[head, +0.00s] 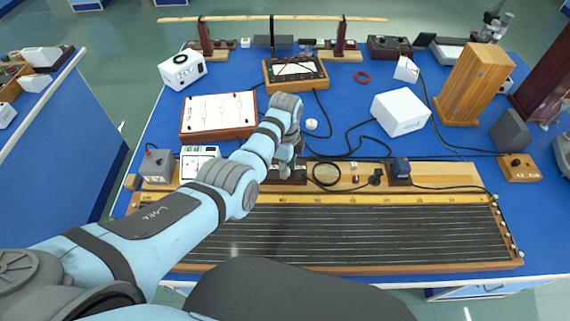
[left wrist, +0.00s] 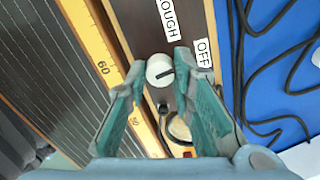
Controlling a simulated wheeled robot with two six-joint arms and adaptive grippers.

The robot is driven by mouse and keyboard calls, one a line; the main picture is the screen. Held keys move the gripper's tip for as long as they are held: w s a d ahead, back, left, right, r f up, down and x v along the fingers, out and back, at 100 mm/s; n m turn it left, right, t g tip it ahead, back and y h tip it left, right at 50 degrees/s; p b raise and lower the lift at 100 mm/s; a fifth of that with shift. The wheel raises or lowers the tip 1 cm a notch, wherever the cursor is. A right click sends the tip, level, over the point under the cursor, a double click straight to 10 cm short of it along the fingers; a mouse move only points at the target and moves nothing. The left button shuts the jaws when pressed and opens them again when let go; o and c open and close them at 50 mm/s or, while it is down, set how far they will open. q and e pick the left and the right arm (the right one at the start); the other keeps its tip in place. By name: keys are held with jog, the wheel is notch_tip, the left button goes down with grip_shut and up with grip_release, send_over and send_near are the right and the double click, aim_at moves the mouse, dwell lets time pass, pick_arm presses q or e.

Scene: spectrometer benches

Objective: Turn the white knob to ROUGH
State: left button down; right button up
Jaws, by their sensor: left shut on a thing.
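The white knob (left wrist: 158,72) is round with a black line across its face, and sits on a dark brown panel (left wrist: 150,25). The line points to the right in the left wrist view, roughly towards the OFF label (left wrist: 204,53). The ROUGH label (left wrist: 171,19) is above the knob, partly cut off. My left gripper (left wrist: 160,68) has a finger on each side of the knob and is shut on it. In the head view my left gripper (head: 288,165) reaches down to the dark panel behind the long scale board, hiding the knob. My right gripper is not in view.
The long strung board (head: 340,228) with its yellow scale lies in front of the panel. Black cables (left wrist: 270,75) lie on the blue table beside it. A white box (head: 400,111), a white panel (head: 218,112) and a wooden block (head: 474,85) stand farther back.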

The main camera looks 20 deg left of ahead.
pick_arm(q)
jog(key=n+p, duration=0.1)
jog(key=n, duration=0.3)
jog(key=shift+r+p, duration=0.15)
jog(key=shift+p, duration=0.15)
jog(key=n, duration=0.3)
jog(key=shift+n+p, duration=0.4)
jog(key=shift+n, duration=1.2)
jog(key=shift+w, duration=0.1)
jog(key=c, duration=1.4)
grip_release()
jog(key=shift+o, duration=0.2)
